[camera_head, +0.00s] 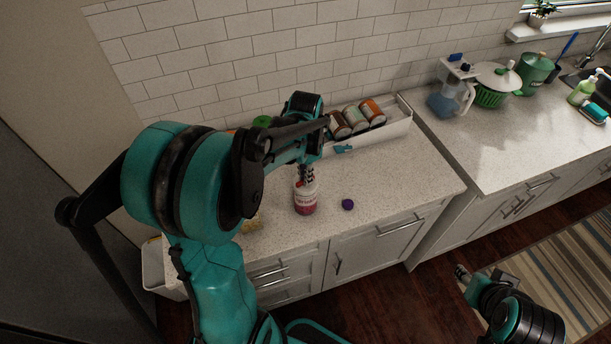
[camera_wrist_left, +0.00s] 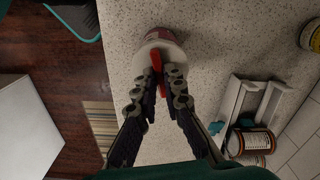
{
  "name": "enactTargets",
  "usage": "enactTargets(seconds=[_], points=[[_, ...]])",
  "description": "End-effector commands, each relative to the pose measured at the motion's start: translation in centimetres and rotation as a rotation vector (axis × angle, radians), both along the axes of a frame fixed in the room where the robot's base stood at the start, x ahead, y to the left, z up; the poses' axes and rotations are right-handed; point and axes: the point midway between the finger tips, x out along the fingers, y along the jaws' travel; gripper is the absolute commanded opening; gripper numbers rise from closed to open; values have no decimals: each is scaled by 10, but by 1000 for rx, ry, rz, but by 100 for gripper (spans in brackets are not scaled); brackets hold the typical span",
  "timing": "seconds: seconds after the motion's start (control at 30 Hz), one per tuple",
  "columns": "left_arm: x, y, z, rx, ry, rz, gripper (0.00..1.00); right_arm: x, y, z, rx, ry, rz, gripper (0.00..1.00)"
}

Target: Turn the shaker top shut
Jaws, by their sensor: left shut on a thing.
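The shaker (camera_head: 305,203), with a white upper part and a pink-red label, stands upright on the counter near its front edge. In the left wrist view its white top (camera_wrist_left: 172,45) has a red piece (camera_wrist_left: 156,60) on it. My left gripper (camera_head: 307,180) points down from above. In the left wrist view its fingers (camera_wrist_left: 161,78) are shut on the red piece of the top. The fingers hide part of the top. My right gripper (camera_head: 464,274) hangs low at the right, away from the counter; its fingers are too small to read.
My left arm hides the counter's left part.

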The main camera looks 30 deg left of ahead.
Motion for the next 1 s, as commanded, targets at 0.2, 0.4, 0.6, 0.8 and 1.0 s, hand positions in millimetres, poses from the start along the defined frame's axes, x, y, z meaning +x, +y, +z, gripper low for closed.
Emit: enactTargets(seconds=[0.2,0.4,0.6,0.8,1.0], points=[[0,0,0,0,0,-164,0,0,0,-2,0,0,0,40],[0,0,0,0,0,-270,0,0,0,-3,0,0,0,40],[0,0,0,0,0,-328,0,0,0,-4,0,0,0,40],[0,0,0,0,0,-349,0,0,0,-4,0,0,0,40],[0,0,0,0,0,-350,0,0,0,-4,0,0,0,40]])
